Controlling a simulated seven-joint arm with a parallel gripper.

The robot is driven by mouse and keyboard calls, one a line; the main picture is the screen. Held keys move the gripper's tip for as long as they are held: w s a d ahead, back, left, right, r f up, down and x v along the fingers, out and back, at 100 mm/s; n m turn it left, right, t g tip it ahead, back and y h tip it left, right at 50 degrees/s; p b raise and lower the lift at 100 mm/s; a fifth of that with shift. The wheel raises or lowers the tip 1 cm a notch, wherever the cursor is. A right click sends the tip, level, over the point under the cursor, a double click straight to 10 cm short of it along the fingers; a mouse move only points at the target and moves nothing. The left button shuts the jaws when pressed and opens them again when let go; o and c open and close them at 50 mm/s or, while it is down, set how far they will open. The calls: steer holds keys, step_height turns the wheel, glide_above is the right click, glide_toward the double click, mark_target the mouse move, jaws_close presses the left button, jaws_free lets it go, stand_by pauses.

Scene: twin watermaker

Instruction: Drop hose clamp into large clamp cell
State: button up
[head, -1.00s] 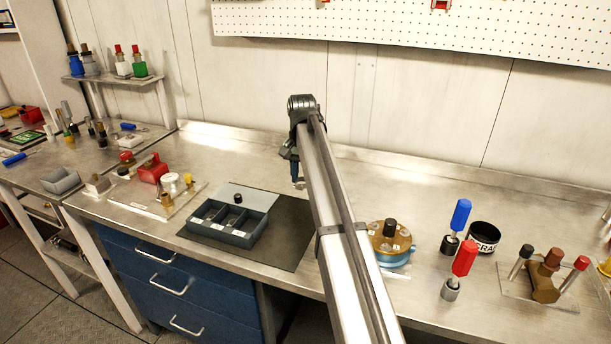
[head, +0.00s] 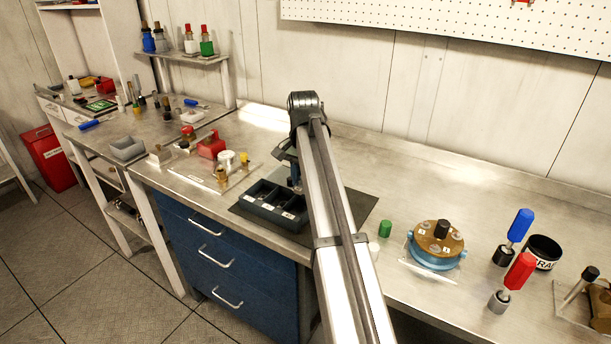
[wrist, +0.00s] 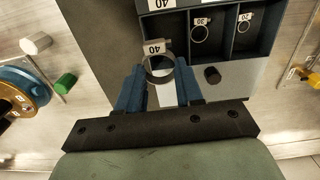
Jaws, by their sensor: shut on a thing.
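My gripper (wrist: 160,88) has its two blue fingers shut on a hose clamp (wrist: 160,66), a metal ring with a tag marked 40. The dark divided tray (wrist: 150,28) is just beyond the fingers in the wrist view. Its left cell (wrist: 175,30) lies past the held clamp, is partly hidden by it, and looks empty. The middle cell holds a clamp tagged 30 (wrist: 200,32), and the right cell a clamp tagged 20 (wrist: 244,24). In the head view my gripper (head: 293,178) is at the back right of the tray (head: 268,215); the arm hides part of it.
A grey plate with a dark knob (wrist: 212,75) lies beside the tray, on a dark mat (head: 350,212). A green cap (head: 385,228) and a blue-and-brass round part (head: 436,245) stand right of the arm. A red block (head: 211,146) and small parts stand left.

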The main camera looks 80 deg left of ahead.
steer(key=shift+f, duration=2.9)
steer(key=o, duration=1.1)
steer(key=shift+r, duration=0.1)
step_height(320, 180, up, 14)
